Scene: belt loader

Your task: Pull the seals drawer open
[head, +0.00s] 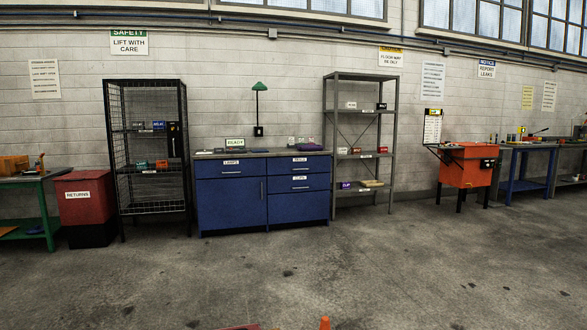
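A blue workbench cabinet (232,205) stands against the wall at the middle of the head view, some way off across the floor. Its right side has a stack of drawers with small white labels. All the drawer fronts look flush and closed. My gripper is not in view.
A black wire shelf (150,205) stands left of the cabinet and a grey shelf (345,77) stands right of it. A red returns bin (85,200) is farther left. An orange cone-like tip (325,322) shows at the bottom edge. The concrete floor before the cabinet is clear.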

